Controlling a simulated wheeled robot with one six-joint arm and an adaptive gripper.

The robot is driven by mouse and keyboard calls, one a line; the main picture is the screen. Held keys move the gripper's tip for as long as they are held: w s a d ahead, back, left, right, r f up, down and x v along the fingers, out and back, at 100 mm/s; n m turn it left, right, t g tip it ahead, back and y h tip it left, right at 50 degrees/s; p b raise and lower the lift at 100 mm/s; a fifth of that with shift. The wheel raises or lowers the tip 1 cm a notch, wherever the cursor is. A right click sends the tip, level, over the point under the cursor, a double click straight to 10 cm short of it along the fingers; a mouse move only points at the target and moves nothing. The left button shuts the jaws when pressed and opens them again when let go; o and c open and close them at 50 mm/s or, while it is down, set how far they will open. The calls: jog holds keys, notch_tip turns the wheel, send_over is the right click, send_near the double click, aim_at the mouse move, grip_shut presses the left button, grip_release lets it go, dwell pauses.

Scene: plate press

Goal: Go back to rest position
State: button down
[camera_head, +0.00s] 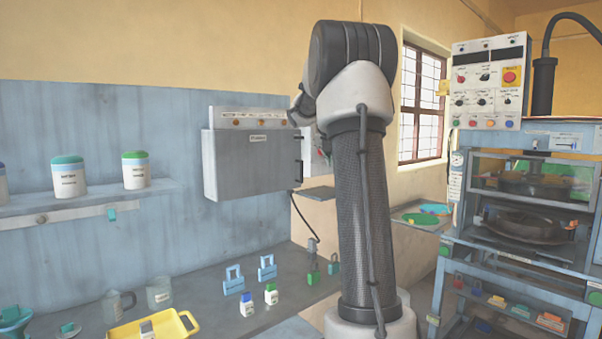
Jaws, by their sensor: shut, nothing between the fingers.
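My arm stands upright in the middle of the head view, with its thick black elbow at the top. A small dark part of my wrist shows at the left of the elbow, in front of the grey wall box (250,165). My gripper's fingers do not show; they are hidden behind my own arm. The press (530,205) stands at the right, with a control panel (489,82) and a red button above it.
The grey bench (205,290) holds blue padlocks (233,280), small bottles (271,294), glass mugs (159,292) and a yellow tray (185,319). A wall shelf (150,190) at left carries lidded jars. A small side table (412,219) holds green and blue discs.

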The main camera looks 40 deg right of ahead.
jog(key=s+a+f+m+g+y, duration=0.25)
jog(key=s+a+f+m, duration=0.55)
jog(key=m, duration=0.8)
jog(key=s+a+f+m+y, duration=0.1)
jog(key=s+a+f+m, duration=0.1)
jog(key=s+a, duration=0.6)
jog(key=s+a+f+m+y, duration=0.2)
jog(key=s+a+m, duration=0.2)
jog(key=s+a, duration=0.4)
jog(key=s+a+f+m+y, duration=0.1)
jog(key=s+a+m, duration=0.3)
jog(key=s+a, duration=0.4)
jog(key=a+f, duration=0.1)
jog(key=a, duration=0.2)
jog(key=shift+f+t, duration=0.25)
jog(key=shift+t, duration=0.1)
jog(key=shift+s, duration=0.1)
